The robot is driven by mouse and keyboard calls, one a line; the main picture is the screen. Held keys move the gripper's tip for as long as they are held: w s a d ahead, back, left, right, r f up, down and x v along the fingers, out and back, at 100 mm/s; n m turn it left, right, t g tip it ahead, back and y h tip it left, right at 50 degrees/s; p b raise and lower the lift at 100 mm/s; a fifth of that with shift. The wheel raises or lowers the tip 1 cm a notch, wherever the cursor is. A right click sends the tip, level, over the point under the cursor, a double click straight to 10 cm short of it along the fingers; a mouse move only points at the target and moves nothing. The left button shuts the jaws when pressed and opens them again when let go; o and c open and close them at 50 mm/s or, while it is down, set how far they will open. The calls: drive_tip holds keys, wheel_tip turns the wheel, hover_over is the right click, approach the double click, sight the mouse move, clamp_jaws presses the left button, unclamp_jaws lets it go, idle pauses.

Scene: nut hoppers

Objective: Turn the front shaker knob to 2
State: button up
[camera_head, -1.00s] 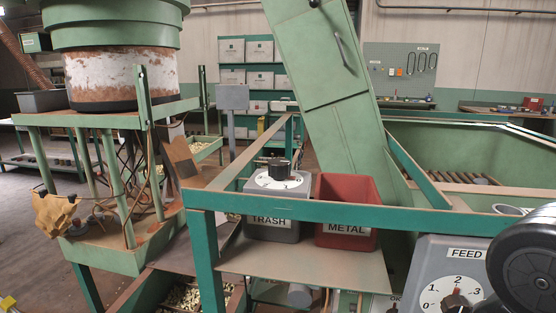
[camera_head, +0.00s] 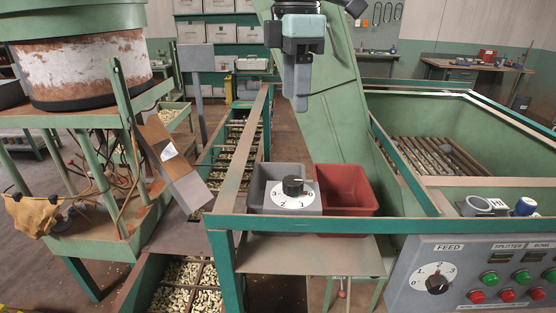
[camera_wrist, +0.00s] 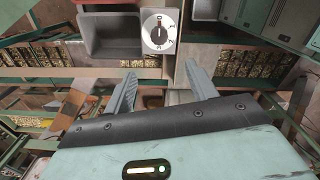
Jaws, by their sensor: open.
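A black knob (camera_head: 293,187) sits on a white dial marked 0 to 3, at a grey bin behind the green front rail. The dial (camera_wrist: 161,30) also shows at the top middle of the wrist view. I cannot tell surely which number the knob points at. My gripper (camera_head: 300,104) points down, above and beyond the knob in the head view. In the wrist view my gripper (camera_wrist: 160,70) is open, its two fingers apart with nothing between them. The dial lies beyond the fingertips, clear of them.
A red bin (camera_head: 348,188) stands right of the dial. A green rail (camera_head: 330,224) runs in front of it. A grey FEED panel (camera_head: 405,292) with another knob (camera_head: 437,283) and red and green buttons is at lower right. A green chute (camera_head: 335,125) rises behind.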

sight(291, 180)
wheel_tip(291, 180, down, 17)
drive_tip(key=p, duration=0.3)
drive_tip(key=shift+f, duration=0.1)
drive_tip(key=c, duration=1)
